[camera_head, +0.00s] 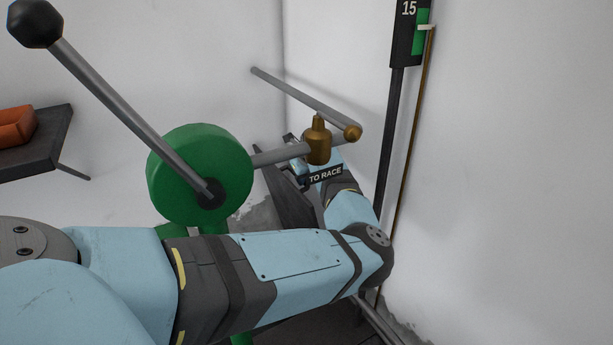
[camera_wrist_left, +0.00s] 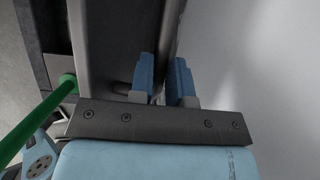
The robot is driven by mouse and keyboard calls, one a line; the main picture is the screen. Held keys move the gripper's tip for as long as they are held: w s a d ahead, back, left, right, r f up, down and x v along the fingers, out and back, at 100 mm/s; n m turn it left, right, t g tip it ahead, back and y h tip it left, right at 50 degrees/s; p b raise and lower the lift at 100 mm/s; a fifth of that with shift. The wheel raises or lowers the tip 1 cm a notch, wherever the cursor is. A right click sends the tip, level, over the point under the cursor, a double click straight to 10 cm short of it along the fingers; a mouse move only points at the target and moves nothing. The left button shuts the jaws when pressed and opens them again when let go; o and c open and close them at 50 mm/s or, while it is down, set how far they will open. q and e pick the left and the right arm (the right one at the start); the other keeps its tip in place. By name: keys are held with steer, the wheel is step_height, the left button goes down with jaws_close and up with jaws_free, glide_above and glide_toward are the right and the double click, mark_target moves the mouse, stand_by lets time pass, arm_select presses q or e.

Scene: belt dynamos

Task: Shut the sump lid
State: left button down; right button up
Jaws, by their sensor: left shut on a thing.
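A dark tilted panel (camera_head: 287,200), which appears to be the sump lid, shows in the head view below the brass fitting, partly hidden by my left arm. In the left wrist view a dark grey panel (camera_wrist_left: 110,40) stands beside the fingers, with a dark bar (camera_wrist_left: 171,35) along its right side. My left gripper (camera_wrist_left: 165,82) has its blue fingers on either side of this bar and is shut on it. In the head view the left gripper (camera_head: 298,152) is mostly hidden behind the brass fitting and the TO RACE label. My right gripper is not in view.
A green wheel (camera_head: 165,175) with a black-knobbed lever (camera_head: 120,105) stands in front of the brass fitting (camera_head: 317,145). A dark post (camera_head: 389,140) and thin brass rod (camera_head: 411,130) stand by the right wall. A dark table (camera_head: 45,145) bears an orange object (camera_head: 14,126) at left.

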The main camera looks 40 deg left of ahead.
arm_select(q)
steer(key=s+a+f+p, duration=0.2)
steer(key=s+f, duration=0.3)
steer(key=s, duration=0.7)
steer(key=s+a+f+p, duration=0.3)
steer(key=s+a+f, duration=0.2)
steer(key=s, duration=0.7)
steer(key=shift+f, duration=0.35)
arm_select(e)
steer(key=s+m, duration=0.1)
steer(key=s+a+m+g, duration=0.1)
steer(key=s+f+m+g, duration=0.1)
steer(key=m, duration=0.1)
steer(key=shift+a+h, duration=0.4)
arm_select(q)
steer(key=c, duration=1.1)
jaws_free()
steer(key=shift+w, duration=0.1)
steer(key=shift+d+r, duration=0.1)
steer(key=p+v, duration=0.5)
steer(key=v, duration=0.8)
steer(key=shift+r, duration=0.35)
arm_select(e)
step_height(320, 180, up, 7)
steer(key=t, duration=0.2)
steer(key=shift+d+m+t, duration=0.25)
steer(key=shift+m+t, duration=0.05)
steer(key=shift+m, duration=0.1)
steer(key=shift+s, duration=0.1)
